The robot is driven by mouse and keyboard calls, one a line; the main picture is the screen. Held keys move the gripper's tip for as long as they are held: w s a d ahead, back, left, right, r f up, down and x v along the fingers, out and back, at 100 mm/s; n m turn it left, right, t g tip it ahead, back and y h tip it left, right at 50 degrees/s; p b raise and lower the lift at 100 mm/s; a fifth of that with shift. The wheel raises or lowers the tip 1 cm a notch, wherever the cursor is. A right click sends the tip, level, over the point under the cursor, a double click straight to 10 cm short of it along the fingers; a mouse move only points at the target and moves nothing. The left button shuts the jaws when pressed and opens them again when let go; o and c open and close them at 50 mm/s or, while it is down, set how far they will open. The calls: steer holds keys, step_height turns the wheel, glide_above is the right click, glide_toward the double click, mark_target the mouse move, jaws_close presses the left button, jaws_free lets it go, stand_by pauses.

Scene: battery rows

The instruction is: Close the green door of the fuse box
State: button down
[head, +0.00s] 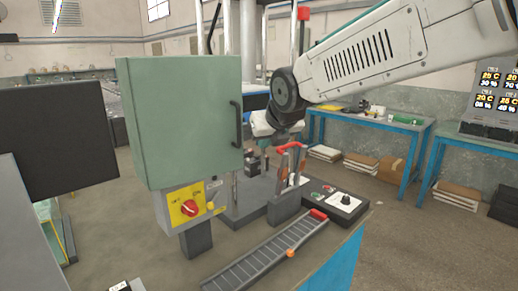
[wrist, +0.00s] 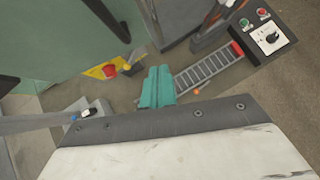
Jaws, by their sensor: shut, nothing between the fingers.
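The green fuse box (head: 185,120) stands left of centre in the head view. Its broad green front, with a dark upright handle (head: 236,123) near the right edge, looks flat against the box. I cannot tell whether a narrow gap remains. In the wrist view the green front (wrist: 45,35) fills the upper left, with the dark handle (wrist: 107,18) at the top. My gripper (wrist: 157,72) shows there as two teal fingers pressed together, empty. It is right of and below the handle in that picture, apart from it. In the head view my wrist is just right of the box.
A yellow panel with a red switch (head: 189,208) is under the box. A roller track (head: 268,252) and a control box with a knob (head: 341,204) are to the right. A red-handled clamp (head: 290,158) stands near my wrist. A dark panel (head: 62,140) is at left.

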steer(key=s+d+f+m+t+y, duration=0.15)
steer(key=f+m, duration=0.25)
steer(key=m, duration=0.4)
steer(key=d+f+m+t, duration=0.2)
steer(key=f+m, duration=0.1)
steer(key=m, duration=0.5)
step_height(320, 180, up, 4)
steer(key=s+a+f+m+t+y, duration=0.15)
steer(key=m+t+y, duration=0.25)
steer(key=m, duration=1.4)
steer(key=x, duration=1.3)
steer(key=shift+a+r, duration=0.3)
steer(key=shift+r, duration=0.1)
steer(key=shift+s, duration=0.1)
